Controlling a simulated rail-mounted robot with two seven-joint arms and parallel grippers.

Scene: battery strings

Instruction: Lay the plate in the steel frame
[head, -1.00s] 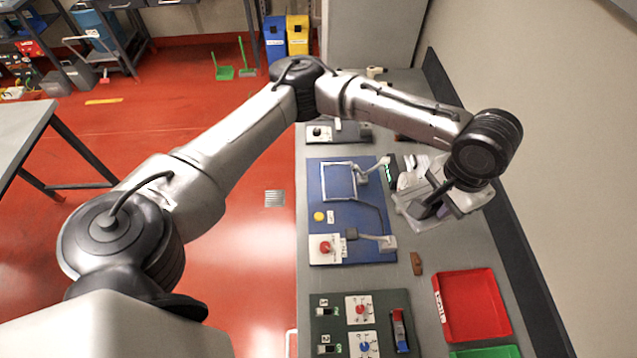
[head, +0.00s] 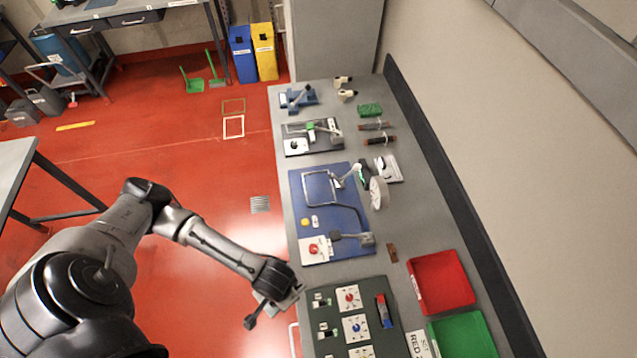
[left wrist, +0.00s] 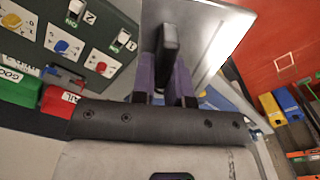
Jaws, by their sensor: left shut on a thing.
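The steel frame (head: 320,188) is a thin open square outline on a blue board (head: 345,210) on the bench. The space inside it shows only blue. A flat grey plate (left wrist: 205,30) fills the upper middle of the left wrist view. In the head view my left gripper (head: 268,303) is near the bench's left edge, below and left of the blue board and apart from the frame. The plate is barely visible there, mostly hidden. My right gripper is not in view.
A hinged arm (head: 350,175) stands by the frame's right side and another (head: 352,237) lies lower on the board. A dark switch panel (head: 350,318), red tray (head: 441,281) and green tray (head: 463,335) are nearer.

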